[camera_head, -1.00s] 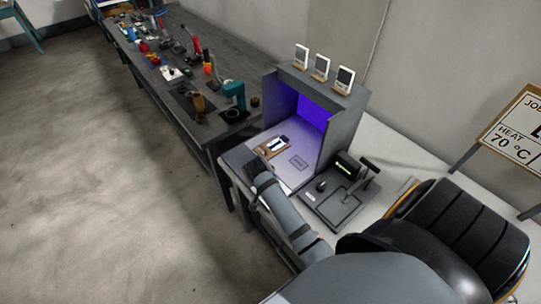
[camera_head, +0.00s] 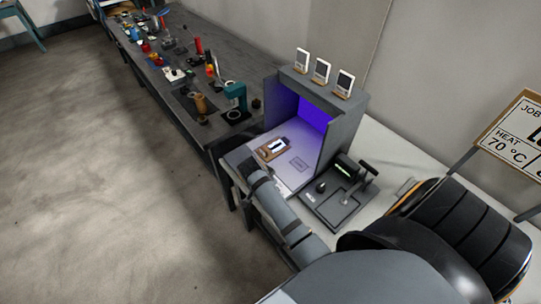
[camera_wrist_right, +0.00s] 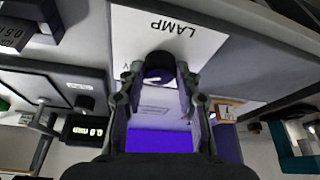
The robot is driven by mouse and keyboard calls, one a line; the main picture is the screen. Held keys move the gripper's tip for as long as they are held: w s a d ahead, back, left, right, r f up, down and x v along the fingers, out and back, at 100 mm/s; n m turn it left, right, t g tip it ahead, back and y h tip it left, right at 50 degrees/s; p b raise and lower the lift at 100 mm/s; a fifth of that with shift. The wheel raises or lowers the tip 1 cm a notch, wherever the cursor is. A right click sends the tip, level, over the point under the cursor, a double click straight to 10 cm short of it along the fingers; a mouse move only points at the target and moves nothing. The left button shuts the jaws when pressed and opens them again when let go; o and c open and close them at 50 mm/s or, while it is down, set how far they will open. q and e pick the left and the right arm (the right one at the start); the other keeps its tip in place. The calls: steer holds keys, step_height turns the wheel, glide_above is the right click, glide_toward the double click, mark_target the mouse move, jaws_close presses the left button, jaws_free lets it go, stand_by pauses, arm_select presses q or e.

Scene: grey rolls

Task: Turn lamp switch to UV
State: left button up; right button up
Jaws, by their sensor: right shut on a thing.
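The lamp switch is a dark round knob (camera_wrist_right: 159,66) on a white panel marked LAMP (camera_wrist_right: 172,27), which reads upside down in the right wrist view. My right gripper (camera_wrist_right: 158,80) is shut on this knob, a finger on each side. Small lettering beside the knob is partly covered, so its setting cannot be read. In the head view the grey booth (camera_head: 345,115) has a violet-blue glow (camera_head: 312,113) inside. My right arm reaches to the booth's front edge, and the knob is hidden there. My left gripper is not in view.
A brown-framed card (camera_head: 265,152) lies on the booth floor. A dark device with a green display (camera_head: 343,167) and a lever stand (camera_head: 365,177) are to its right. Three small white panels (camera_head: 321,69) stand on top. A tool-covered bench (camera_head: 205,75) runs back left.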

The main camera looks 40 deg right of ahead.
steer(key=o, duration=1.1)
steer(key=shift+o, duration=0.2)
step_height(320, 180, up, 10)
